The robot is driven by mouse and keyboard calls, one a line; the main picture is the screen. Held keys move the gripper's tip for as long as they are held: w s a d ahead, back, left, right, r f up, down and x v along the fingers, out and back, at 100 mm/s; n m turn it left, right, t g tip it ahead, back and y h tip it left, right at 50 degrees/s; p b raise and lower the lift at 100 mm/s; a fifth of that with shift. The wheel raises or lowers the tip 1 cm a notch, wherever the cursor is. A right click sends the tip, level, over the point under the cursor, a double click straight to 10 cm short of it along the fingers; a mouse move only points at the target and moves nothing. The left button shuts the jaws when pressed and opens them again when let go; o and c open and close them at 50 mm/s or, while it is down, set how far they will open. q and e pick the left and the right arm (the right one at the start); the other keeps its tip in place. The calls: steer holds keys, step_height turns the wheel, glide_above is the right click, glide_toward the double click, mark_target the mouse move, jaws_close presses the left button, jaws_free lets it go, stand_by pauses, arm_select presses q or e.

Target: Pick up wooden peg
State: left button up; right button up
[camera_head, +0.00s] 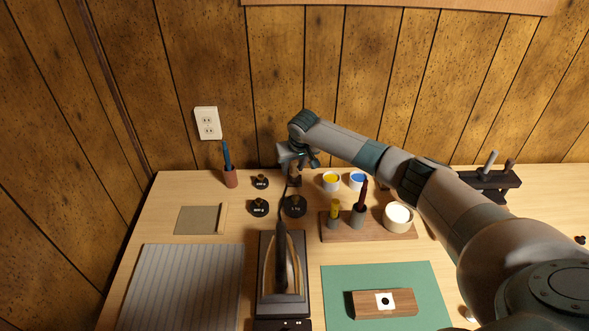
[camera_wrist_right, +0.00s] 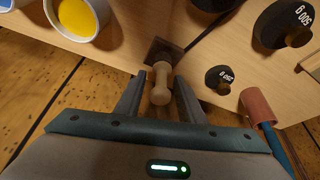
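The wooden peg (camera_wrist_right: 161,82) is pale, with a narrow waist and wider ends. In the right wrist view it stands over a small dark square base (camera_wrist_right: 165,51). My right gripper (camera_wrist_right: 160,77) has one finger on each side of the peg, with slim gaps showing between fingers and wood, so it looks open around it. In the head view my right gripper (camera_head: 297,162) is low over the back of the table, and the peg is mostly hidden there. My left gripper is not in view.
Black weights (camera_head: 295,206) stand close in front. Yellow (camera_head: 331,181) and blue (camera_head: 357,181) paint pots are to the right, a red-brown cup (camera_head: 231,177) to the left. A wooden rack (camera_head: 345,233), an iron (camera_head: 282,265) and a green mat (camera_head: 390,277) lie nearer.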

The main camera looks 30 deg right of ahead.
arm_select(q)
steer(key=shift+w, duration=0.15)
arm_select(e)
jaws_close()
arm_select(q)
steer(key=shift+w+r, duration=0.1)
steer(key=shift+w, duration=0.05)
arm_select(e)
steer(key=shift+r, duration=0.15)
